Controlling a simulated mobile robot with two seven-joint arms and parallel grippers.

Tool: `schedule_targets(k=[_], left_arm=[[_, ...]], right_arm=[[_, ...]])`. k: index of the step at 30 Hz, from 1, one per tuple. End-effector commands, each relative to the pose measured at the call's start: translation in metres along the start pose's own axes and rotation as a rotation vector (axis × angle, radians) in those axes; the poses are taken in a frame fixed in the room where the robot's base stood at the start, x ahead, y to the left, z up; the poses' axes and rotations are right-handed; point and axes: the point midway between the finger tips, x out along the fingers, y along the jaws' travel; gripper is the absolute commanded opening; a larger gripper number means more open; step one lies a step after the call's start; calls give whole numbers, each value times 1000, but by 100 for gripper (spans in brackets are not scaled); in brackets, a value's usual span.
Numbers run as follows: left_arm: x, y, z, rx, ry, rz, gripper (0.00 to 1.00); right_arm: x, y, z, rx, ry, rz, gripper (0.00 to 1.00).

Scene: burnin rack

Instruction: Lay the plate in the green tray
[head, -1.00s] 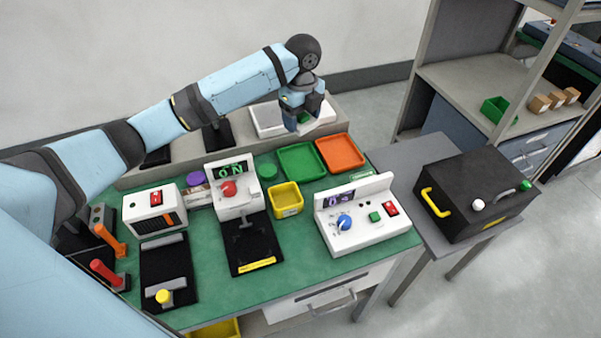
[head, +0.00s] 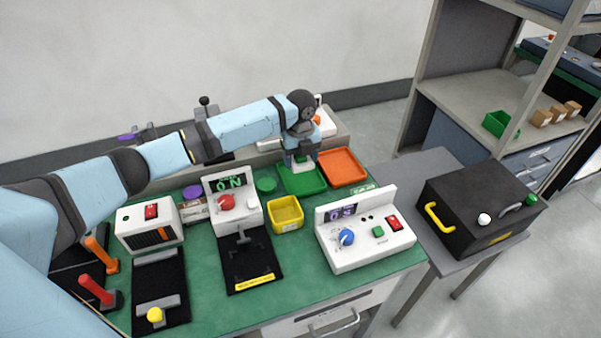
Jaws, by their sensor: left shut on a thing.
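The green tray (head: 305,183) lies at the back of the green bench, left of an orange tray. My left gripper (head: 301,158) points down over the back part of the green tray. It is shut on the plate, a small thing that shows only as a bit of white and green (head: 302,163) at the fingertips. The fingers and wrist hide most of it, and I cannot tell whether it touches the tray floor. My right gripper is not in view.
The orange tray (head: 343,167) stands right beside the green one. A yellow bin (head: 286,214), a white box with a blue knob (head: 365,237) and a white unit with a red knob (head: 233,203) stand in front. A black case (head: 475,215) sits on the grey table at right.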

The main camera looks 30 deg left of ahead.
Motion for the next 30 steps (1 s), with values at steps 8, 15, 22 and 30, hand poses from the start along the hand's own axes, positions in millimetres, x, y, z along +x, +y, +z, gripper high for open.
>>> schedule_targets(k=[8, 15, 22, 30], left_arm=[[23, 0, 0, 0, 0, 0, 42], [55, 0, 0, -1, 0, 0, 42], [55, 0, 0, -1, -1, -1, 42], [58, 0, 0, -1, -1, -1, 76]], right_arm=[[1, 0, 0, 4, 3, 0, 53], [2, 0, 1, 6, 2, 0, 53], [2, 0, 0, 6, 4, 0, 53], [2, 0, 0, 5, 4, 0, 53]])
